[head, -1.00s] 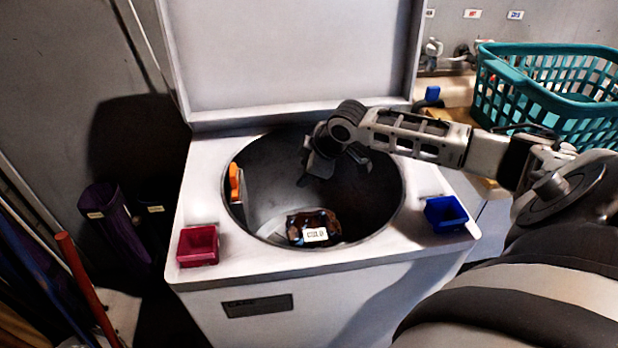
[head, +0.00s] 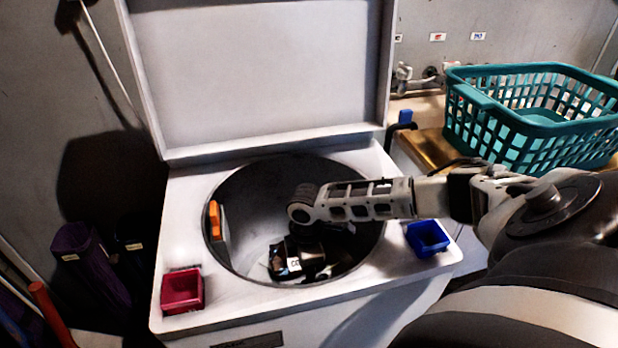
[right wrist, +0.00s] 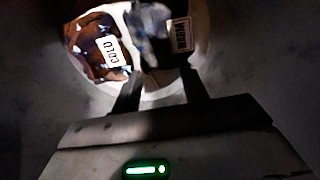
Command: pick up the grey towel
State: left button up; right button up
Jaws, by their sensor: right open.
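My right arm reaches from the right into the round drum (head: 228,182) of the open washer. My right gripper (head: 318,264) is low in the drum, pointing down, dark and partly lost in shadow. In the right wrist view its two fingers (right wrist: 160,88) are apart. A greyish cloth (right wrist: 152,30), perhaps the grey towel, lies at the drum bottom ahead of the fingertips, beside a dark patch with a white-framed label. A brown patterned cloth (right wrist: 90,48) labelled COLD lies left of it; it also shows in the head view (head: 283,262). Contact with the cloth cannot be told. My left gripper is out of view.
The raised lid (head: 255,70) stands behind the drum. An orange-topped item (head: 214,220) sits at the drum's left wall. A red cup (head: 182,292) and a blue cup (head: 428,238) flank the opening. A teal basket (head: 535,118) stands at right.

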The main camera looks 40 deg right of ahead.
jog(key=f, duration=0.7)
jog(key=f+b, duration=0.1)
jog(key=f, duration=0.2)
jog(key=shift+w+d+f, duration=0.15)
jog(key=shift+d+f, duration=0.05)
jog(key=shift+d, duration=0.05)
grip_shut()
